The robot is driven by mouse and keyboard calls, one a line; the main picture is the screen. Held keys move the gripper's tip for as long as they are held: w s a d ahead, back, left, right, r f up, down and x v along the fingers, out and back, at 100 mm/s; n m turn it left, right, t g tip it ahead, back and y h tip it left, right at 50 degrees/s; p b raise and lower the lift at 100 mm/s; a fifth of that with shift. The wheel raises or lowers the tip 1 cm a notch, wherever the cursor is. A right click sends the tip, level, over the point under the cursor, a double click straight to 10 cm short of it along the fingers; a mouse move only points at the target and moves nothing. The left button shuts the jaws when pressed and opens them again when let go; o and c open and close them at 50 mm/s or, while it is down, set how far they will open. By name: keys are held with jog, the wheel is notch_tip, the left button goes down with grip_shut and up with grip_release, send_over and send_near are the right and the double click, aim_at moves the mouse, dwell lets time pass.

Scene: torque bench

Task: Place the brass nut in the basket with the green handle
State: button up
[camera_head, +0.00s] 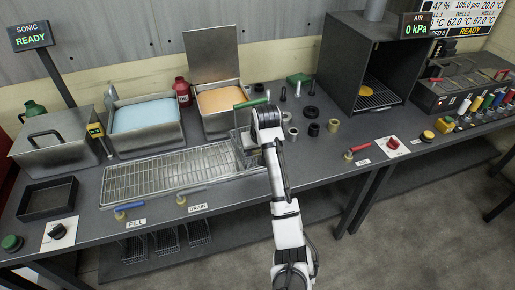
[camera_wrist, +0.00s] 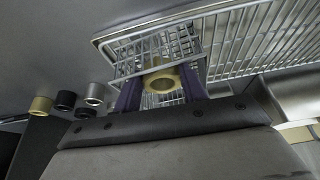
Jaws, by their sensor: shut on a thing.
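My gripper (camera_wrist: 163,82) is shut on a brass nut (camera_wrist: 165,79), with its two purple fingers on either side of it. In the wrist view, the nut overlaps a small wire basket (camera_wrist: 150,48); I cannot tell its height relative to the basket's rim. In the head view, the basket with the green handle (camera_head: 251,102) stands at the right end of the drain rack, just left of my gripper. My arm hides part of the basket and the held nut there.
A second brass nut (camera_head: 333,125) stands on the bench among several black and grey rings (camera_head: 313,130). A wire rack (camera_head: 165,173) lies left of the basket. Behind are an open tank with orange content (camera_head: 220,98), one with blue content (camera_head: 145,115) and a red bottle (camera_head: 182,91).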

jog(key=shift+s+f, duration=0.1)
jog(key=shift+f, duration=0.3)
jog(key=o, duration=1.1)
jog(key=shift+f, duration=0.15)
jog(key=shift+w+p+v, duration=0.15)
jog(key=shift+p+v, duration=0.6)
jog(key=shift+v, duration=2.6)
jog(key=shift+w+p+v, duration=0.15)
jog(key=shift+p+v, duration=0.55)
jog(key=shift+v, duration=2.6)
